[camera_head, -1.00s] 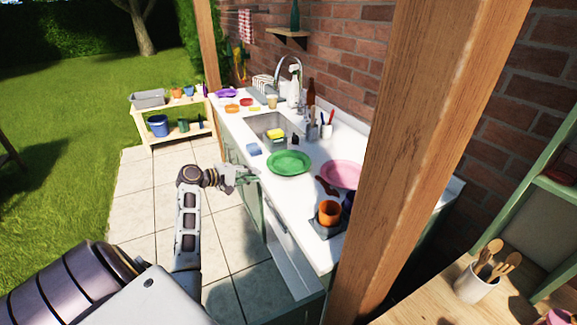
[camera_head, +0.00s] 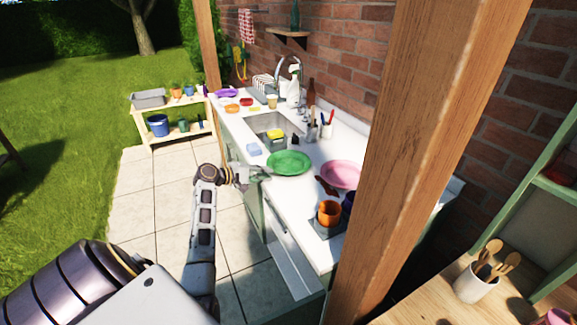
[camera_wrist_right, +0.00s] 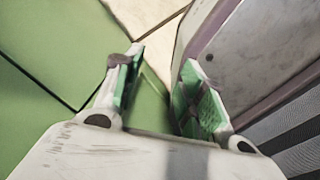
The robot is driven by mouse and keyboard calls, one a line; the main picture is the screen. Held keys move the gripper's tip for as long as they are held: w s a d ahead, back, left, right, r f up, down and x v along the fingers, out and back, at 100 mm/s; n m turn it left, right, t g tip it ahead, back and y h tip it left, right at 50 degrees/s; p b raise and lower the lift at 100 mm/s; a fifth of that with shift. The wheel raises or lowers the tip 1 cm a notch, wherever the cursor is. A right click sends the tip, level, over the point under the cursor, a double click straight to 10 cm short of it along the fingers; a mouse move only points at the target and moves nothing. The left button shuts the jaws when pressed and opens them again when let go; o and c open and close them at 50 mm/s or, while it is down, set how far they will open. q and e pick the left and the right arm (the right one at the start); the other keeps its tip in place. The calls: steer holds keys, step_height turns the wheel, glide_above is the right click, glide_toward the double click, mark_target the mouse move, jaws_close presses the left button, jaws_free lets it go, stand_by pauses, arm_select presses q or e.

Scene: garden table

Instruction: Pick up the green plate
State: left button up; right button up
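The green plate (camera_head: 290,163) lies flat on the white counter (camera_head: 247,128), in front of the sink, in the head view. My left gripper (camera_head: 264,170) is at the plate's left edge, with its fingers pointing right toward the rim. At this size I cannot tell whether the fingers touch the plate or how far apart they are. My right gripper (camera_wrist_right: 160,72) shows in the right wrist view with its two green-padded fingers apart and nothing between them. The plate is not seen in that view.
A pink plate (camera_head: 343,174) lies to the right of the green plate. A light blue block (camera_head: 253,149) lies to its left, by the sink (camera_head: 266,121). An orange cup (camera_head: 328,213) stands nearer. A wooden post (camera_head: 432,130) hides part of the counter's right side.

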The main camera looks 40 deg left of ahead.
arm_select(q)
steer(key=x, duration=0.3)
steer(key=shift+a+r, duration=0.1)
steer(key=shift+w, duration=0.45)
arm_select(e)
steer(key=shift+w+a+r, duration=0.1)
steer(key=shift+w+a, duration=0.15)
steer(key=shift+w, duration=0.25)
steer(key=shift+w+a+r, duration=0.1)
steer(key=shift+w+a, duration=0.15)
steer(key=shift+w, duration=0.2)
